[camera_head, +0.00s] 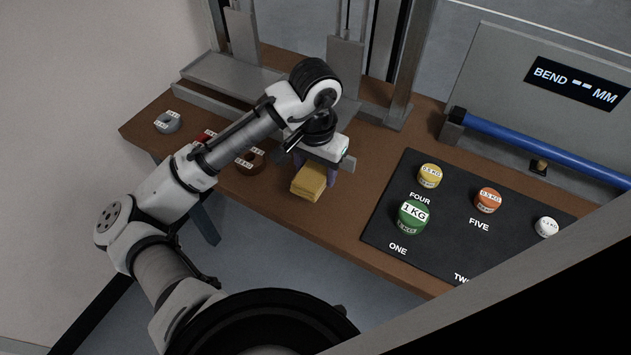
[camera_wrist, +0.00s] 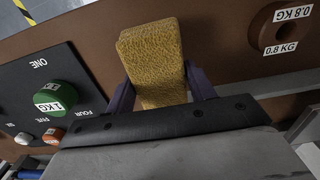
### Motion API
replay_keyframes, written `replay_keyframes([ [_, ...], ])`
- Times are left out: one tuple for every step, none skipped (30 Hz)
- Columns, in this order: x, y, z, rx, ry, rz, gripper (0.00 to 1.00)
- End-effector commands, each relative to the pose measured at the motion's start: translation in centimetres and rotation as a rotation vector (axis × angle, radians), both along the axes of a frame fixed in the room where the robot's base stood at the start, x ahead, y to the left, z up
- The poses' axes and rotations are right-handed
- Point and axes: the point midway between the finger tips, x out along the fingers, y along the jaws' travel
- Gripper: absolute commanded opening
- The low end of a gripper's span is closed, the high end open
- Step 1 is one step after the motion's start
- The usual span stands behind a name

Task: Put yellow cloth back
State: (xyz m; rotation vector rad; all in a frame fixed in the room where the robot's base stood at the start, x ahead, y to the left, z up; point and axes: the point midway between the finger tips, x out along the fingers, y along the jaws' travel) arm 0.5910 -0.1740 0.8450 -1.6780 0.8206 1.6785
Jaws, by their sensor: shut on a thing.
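The yellow cloth (camera_head: 309,181) is a folded, block-like pad at the front edge of the brown table, below my gripper. In the wrist view the cloth (camera_wrist: 155,62) sits between the two purple fingers of my gripper (camera_wrist: 160,88). My gripper (camera_head: 318,170) points down and is shut on the cloth. In the head view my gripper's body partly hides the fingers. I cannot tell whether the cloth touches the table top.
A black mat (camera_head: 385,225) at right holds a green 1 KG weight (camera_head: 412,217), a yellow weight (camera_head: 429,175), an orange weight (camera_head: 488,200) and a white one (camera_head: 546,227). A brown 0.8 KG ring (camera_wrist: 285,27) and a grey ring (camera_head: 167,122) lie at left. A metal frame stands behind.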

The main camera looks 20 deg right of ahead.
Motion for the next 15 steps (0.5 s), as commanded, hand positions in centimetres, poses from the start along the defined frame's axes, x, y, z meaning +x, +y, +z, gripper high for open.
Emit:
replay_keyframes([
  [0.0, 0.0, -0.3, 0.001, 0.001, 0.001, 0.33],
  [0.0, 0.0, -0.5, 0.001, 0.000, 0.001, 0.33],
  [0.0, 0.0, -0.8, 0.001, 0.000, 0.001, 0.33],
  [0.0, 0.0, -1.2, 0.001, 0.000, 0.002, 0.33],
  [0.0, 0.1, -1.6, 0.002, 0.001, 0.002, 0.33],
  [0.0, 0.1, -2.3, 0.001, 0.002, 0.002, 0.33],
  [0.0, 0.1, -2.8, 0.002, 0.001, 0.002, 0.33],
  [0.0, 0.1, -3.3, 0.001, 0.002, 0.001, 0.33],
  [0.0, 0.0, -3.6, 0.000, 0.003, 0.001, 0.33],
  [0.0, 0.0, -3.9, 0.000, 0.003, 0.002, 0.33],
  [0.0, 0.0, -4.2, 0.000, 0.003, 0.002, 0.33],
  [0.0, 0.0, -4.5, 0.000, 0.001, 0.002, 0.33],
  [0.0, 0.0, -4.7, 0.001, 0.001, 0.001, 0.33],
  [0.0, 0.0, -4.7, 0.000, 0.000, 0.001, 0.33],
  [0.0, 0.0, -4.8, 0.000, 0.000, 0.001, 0.33],
])
